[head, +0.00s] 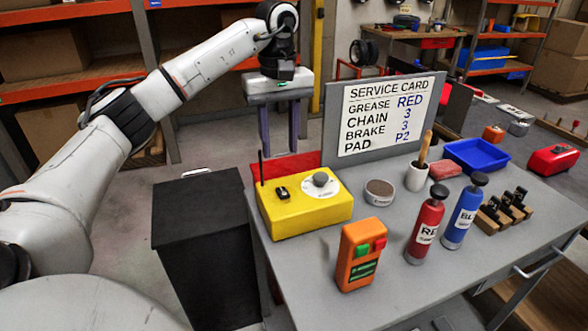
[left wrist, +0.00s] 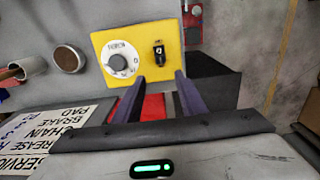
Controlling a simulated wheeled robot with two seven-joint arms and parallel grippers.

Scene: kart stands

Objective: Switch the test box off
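A yellow box (head: 305,215) with a thin black antenna stands at the left of the grey table. Its top has a small black switch (head: 282,193) and a grey round knob (head: 320,179) on a white dial. The left wrist view shows the yellow box (left wrist: 190,39), its switch (left wrist: 158,53) and knob (left wrist: 120,64); the dial print is too small to read surely. An orange box (head: 356,270) with a red and a green button stands in front. My left gripper (head: 280,152) is open and empty, above and behind the yellow box. My right gripper is out of view.
A service card board (head: 333,130) stands behind the yellow box. A round tin (head: 379,192), a red bottle (head: 425,225) and a blue bottle (head: 464,212) stand to its right. A black cabinet (head: 200,212) is left of the table.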

